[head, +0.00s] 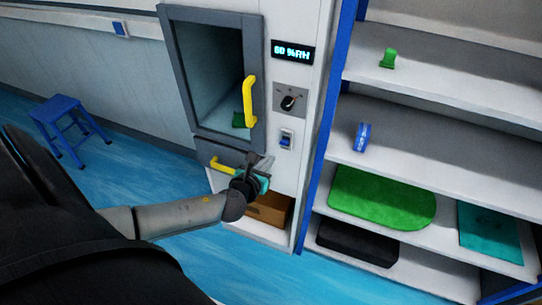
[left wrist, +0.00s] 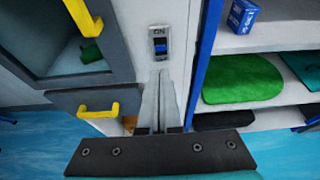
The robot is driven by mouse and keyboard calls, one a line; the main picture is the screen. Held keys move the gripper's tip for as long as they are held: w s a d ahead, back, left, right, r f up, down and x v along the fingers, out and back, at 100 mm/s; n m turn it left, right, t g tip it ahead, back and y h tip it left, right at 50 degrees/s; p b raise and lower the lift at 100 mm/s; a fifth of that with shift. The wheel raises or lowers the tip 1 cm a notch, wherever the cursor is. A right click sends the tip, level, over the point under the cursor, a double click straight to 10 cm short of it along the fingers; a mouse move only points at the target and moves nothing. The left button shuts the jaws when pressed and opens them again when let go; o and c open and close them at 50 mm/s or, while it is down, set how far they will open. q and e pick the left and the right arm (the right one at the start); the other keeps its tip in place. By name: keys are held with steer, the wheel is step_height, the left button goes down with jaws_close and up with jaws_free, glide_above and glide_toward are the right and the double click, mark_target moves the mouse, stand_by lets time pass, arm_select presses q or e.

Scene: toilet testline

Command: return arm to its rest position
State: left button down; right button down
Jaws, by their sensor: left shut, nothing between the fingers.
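My left gripper (head: 265,163) is shut and empty, in front of the white machine's (head: 305,20) lower front. Its arm (head: 175,214) reaches in from the left. In the left wrist view, the two grey fingers of the gripper (left wrist: 160,78) lie together and point up the panel, just below the blue rocker switch (left wrist: 160,45) marked ON. In the head view the switch (head: 286,140) sits above and right of the fingers. I cannot tell whether the fingers touch the panel. My right gripper is in neither view.
The chamber door's yellow handle (head: 249,102) and the drawer's yellow handle (head: 222,167) stick out near my gripper. A blue-edged shelf unit (head: 318,178) stands to the right, holding a green mat (head: 380,198). A blue stool (head: 62,108) stands at the left on open floor.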

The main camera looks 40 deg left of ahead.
arm_select(q)
steer(key=shift+s+r, duration=0.1)
steer(key=shift+s, duration=0.05)
stand_by(0.5)
steer(key=s+f+n+g+b, duration=0.25)
steer(key=s+f+n, duration=0.3)
steer(key=f, duration=0.45)
steer(key=s+d+f+n+g+b, duration=0.1)
steer(key=s+f+n+g+b, duration=0.15)
steer(key=s+f+n, duration=0.6)
steer(key=s+f+n+g+b, duration=0.2)
steer(key=s+f+b, duration=0.1)
steer(key=f, duration=1)
steer(key=s+d+f+n+g+h+b, duration=0.1)
steer(key=s+d+f+n+b, duration=0.1)
steer(key=s+d+f+n, duration=0.2)
steer(key=s+d+f+n+g+h+b, duration=0.1)
steer(key=s+d+f+n, duration=0.3)
steer(key=s, duration=0.7)
steer(key=s+d+f+n+g+h+b, duration=0.1)
steer(key=s+d+f+n+g+b, duration=0.1)
steer(key=s+f+n, duration=0.5)
steer(key=s+d+g, duration=0.1)
steer(key=d, duration=0.1)
steer(key=shift+d+f+b, duration=0.3)
steer(key=shift+b, duration=0.05)
